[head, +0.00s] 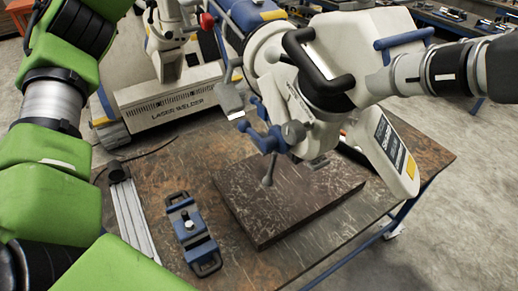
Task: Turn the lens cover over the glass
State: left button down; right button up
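The laser welder's microscope head (320,75) hangs over the worktable, with black and blue handles and a grey eyepiece-like tube (435,72) reaching to the right edge. A small grey flap (231,101) sits at the left of the head; it may be the lens cover, but I cannot tell for sure. The glass cannot be made out. My green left arm fills the left side and leaves the picture at the top; its gripper is out of view. My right gripper is not in view.
A dark, thick plate (290,205) lies on the worktable (400,150) below the head. A blue clamp (192,232) and a metal rail (133,212) lie to its left. The white laser welder base (170,103) stands behind. The table's front right is clear.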

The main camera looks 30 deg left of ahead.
aim_at(268, 180)
jog(key=k+l, duration=0.25)
jog(key=k, duration=0.2)
jog(key=k+l, duration=0.25)
jog(key=k, duration=0.25)
jog(key=k+l, duration=0.25)
jog(key=k, duration=0.2)
